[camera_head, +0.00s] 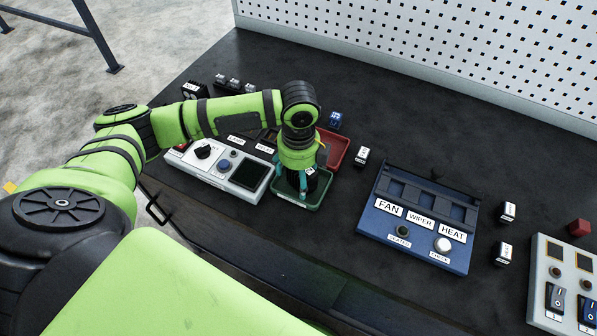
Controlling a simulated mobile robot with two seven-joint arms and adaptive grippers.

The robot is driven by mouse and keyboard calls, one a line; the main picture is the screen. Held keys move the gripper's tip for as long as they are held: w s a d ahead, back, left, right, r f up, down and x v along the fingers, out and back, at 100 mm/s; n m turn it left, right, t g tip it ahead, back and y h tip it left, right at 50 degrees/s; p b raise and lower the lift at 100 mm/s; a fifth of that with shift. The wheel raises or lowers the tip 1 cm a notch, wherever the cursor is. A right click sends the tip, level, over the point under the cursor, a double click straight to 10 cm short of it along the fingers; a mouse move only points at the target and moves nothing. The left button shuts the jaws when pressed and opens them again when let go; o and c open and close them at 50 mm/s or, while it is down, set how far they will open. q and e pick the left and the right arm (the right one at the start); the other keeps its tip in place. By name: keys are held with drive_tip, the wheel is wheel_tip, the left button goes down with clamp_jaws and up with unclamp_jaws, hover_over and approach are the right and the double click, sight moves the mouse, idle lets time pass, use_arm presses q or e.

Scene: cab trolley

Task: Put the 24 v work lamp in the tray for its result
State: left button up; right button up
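My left gripper (292,184) points down over the green tray (318,204), its fingertips at or just above the tray's inside. A small dark thing (312,180) shows beside the fingers; I cannot tell whether it is the 24 V work lamp, or whether the fingers hold it. The fingers are partly hidden by the wrist. A red tray (343,148) lies just behind the green one, partly hidden by my arm. My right gripper is not in view.
A grey tester (203,168) with knob and screen stands left of the green tray. A blue panel (412,250) labelled FAN, WIPER, HEAT is to the right. Small switches (508,211), a red block (579,228) and a grey switch box (540,285) lie further right. A pegboard (430,35) closes the back.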

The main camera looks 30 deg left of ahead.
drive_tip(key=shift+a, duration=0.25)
use_arm(q)
drive_tip(key=shift+r, duration=0.15)
drive_tip(key=shift+r, duration=0.3)
wheel_tip(320, 180, up, 11)
drive_tip(key=shift+f+b, duration=0.2)
drive_tip(key=shift+b, duration=0.85)
drive_tip(key=shift+r, duration=0.45)
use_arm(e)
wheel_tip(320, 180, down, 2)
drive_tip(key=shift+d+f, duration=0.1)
